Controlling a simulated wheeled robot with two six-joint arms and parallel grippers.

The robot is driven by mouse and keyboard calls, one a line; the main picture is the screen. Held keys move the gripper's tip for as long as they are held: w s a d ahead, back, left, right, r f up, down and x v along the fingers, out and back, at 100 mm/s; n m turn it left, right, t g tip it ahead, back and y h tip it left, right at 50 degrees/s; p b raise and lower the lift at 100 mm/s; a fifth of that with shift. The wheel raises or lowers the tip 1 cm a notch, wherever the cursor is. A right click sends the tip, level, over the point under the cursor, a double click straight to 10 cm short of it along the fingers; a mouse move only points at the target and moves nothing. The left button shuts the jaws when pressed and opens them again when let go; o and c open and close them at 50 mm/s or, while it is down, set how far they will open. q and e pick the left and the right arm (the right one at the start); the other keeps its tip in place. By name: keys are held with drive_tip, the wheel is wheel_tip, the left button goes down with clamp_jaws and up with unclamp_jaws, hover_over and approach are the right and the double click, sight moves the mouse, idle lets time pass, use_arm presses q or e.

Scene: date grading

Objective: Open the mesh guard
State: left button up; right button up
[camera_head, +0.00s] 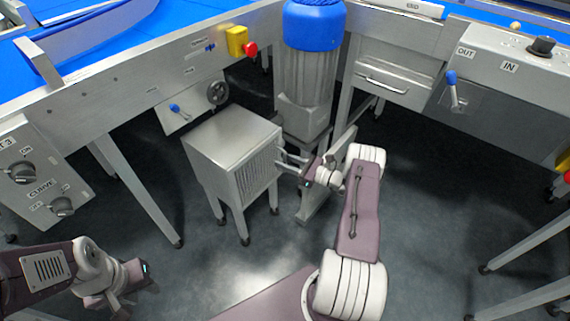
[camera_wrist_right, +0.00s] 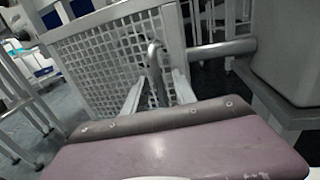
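The mesh guard (camera_head: 255,176) is the perforated face on the right side of a grey metal cabinet (camera_head: 226,130) standing on legs. It looks flush with the cabinet. In the right wrist view the mesh (camera_wrist_right: 105,62) fills the upper middle, with a bent metal handle (camera_wrist_right: 154,62) in front of it. My right gripper (camera_head: 281,161) is at the guard's right edge. Its two fingers (camera_wrist_right: 158,90) are apart, with the handle showing between them; I cannot tell whether they touch it. My left gripper (camera_head: 146,278) is low at the left, far from the guard, its fingers unclear.
A blue-topped motor (camera_head: 307,70) stands just behind the right gripper. Conveyor frames with legs (camera_head: 140,195) run along the left and right. A handwheel (camera_head: 217,92) is behind the cabinet. The floor (camera_head: 235,265) in front of the cabinet is clear.

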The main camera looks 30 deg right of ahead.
clamp_jaws()
idle(1.5)
